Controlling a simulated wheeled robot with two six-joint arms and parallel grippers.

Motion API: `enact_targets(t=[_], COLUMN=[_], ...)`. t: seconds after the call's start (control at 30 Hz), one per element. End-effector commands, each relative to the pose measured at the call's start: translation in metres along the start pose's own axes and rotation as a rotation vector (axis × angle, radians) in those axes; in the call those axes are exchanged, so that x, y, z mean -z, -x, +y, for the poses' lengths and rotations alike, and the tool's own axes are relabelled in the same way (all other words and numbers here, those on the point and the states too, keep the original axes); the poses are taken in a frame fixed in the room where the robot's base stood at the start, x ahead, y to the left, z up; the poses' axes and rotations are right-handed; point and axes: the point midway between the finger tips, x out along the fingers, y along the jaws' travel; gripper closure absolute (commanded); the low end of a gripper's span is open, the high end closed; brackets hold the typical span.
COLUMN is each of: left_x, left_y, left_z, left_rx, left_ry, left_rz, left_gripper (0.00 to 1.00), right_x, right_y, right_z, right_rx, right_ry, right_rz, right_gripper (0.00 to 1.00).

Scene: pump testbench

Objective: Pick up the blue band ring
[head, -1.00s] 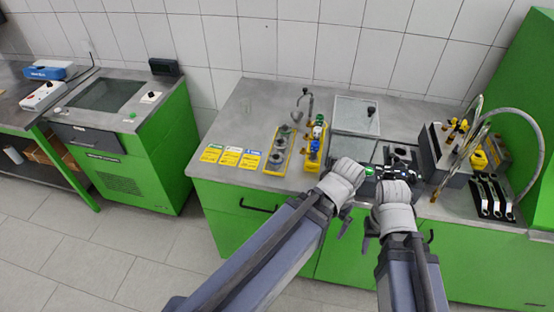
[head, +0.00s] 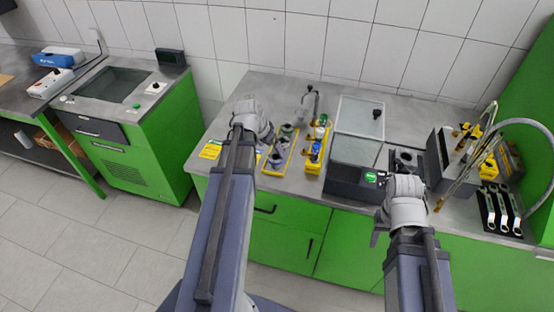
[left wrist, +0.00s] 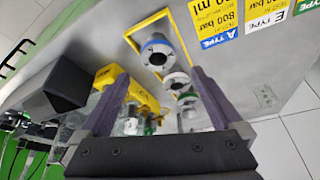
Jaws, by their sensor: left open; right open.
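The blue band ring (left wrist: 157,53), a grey ring with a blue band, stands in the yellow-edged tray (left wrist: 133,40) in the left wrist view. In the head view the ring (head: 275,160) is small, at the tray's near end. My left gripper (head: 266,140) is over the tray's left side. In the left wrist view its two fingers (left wrist: 158,100) are apart with nothing held between them, and the ring shows beyond them. A white-topped ring (left wrist: 176,82) and another ring stand behind it in a row.
Yellow type cards (head: 211,150) lie left of the tray. A second yellow holder (head: 316,155) with bottle-like parts stands close to its right. A dark test unit (head: 345,180) with a clear lid, a curved hose (head: 480,140) and wrenches (head: 500,210) are further right.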

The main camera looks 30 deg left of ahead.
Motion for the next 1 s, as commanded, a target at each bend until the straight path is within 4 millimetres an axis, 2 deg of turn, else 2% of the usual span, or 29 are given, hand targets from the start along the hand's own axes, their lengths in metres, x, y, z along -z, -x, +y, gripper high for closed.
enact_targets(t=[0.3, 0.5, 0.63, 1.0], left_x=[-0.002, -0.001, -0.002, -0.005], left_y=[-0.026, -0.027, -0.034, -0.077], left_z=[0.000, 0.001, 0.001, 0.002], left_rx=[0.000, 0.000, 0.000, 0.000], left_ry=[-0.001, -0.001, -0.001, 0.000], left_rz=[-0.002, -0.002, -0.002, -0.002], left_gripper=[0.00, 0.00, 0.00, 0.00], right_x=[0.002, 0.002, 0.002, 0.004], right_y=[-0.025, -0.025, -0.032, -0.072], right_z=[-0.002, -0.002, -0.003, -0.007], right_rx=[0.000, 0.000, 0.000, 0.000], right_ry=[-0.001, -0.001, -0.001, -0.002], right_rz=[0.000, 0.000, 0.000, 0.000], right_gripper=[0.50, 0.50, 0.50, 0.50])
